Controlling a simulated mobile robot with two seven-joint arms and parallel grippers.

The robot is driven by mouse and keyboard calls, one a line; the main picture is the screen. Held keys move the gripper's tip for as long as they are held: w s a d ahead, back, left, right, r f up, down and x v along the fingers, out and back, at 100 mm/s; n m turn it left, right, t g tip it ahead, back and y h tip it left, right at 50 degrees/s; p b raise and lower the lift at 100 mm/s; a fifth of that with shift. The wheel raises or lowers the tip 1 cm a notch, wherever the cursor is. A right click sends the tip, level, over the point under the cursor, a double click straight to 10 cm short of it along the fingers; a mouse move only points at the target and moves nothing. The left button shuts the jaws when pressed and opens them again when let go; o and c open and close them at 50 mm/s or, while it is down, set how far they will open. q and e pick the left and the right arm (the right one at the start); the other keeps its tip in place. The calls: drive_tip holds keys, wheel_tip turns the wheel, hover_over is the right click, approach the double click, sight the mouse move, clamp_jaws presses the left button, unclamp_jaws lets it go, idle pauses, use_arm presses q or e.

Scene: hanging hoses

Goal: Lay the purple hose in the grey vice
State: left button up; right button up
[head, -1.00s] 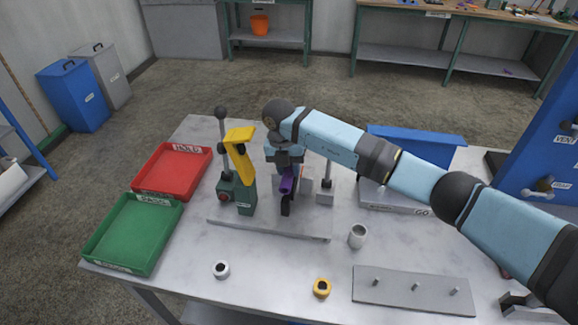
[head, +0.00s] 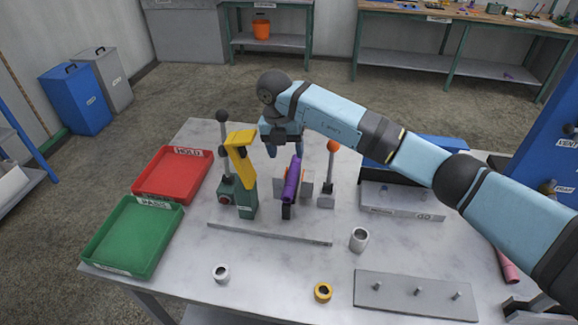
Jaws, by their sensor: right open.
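The purple hose (head: 291,180) is a short tube in the middle of the fixture on the table. It lies lengthwise between the grey jaw blocks of the grey vice (head: 307,184), with its near end over a dark support. My right gripper (head: 271,153) is open and empty, up and to the left of the hose's far end, apart from it in the picture. Its fingers are partly hidden by its own wrist. My left gripper is not in view.
A yellow-handled green device (head: 241,165) stands left of the vice, and an orange-knobbed lever (head: 332,165) stands right. Red (head: 140,187) and green (head: 98,240) trays lie left. A grey cup (head: 359,239), white ring (head: 221,273) and yellow ring (head: 323,292) stand in front.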

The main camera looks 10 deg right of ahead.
wheel_tip(320, 180, up, 7)
drive_tip(key=shift+w+a+f, duration=0.15)
drive_tip(key=shift+a+f, duration=0.05)
drive_tip(key=shift+a, duration=0.2)
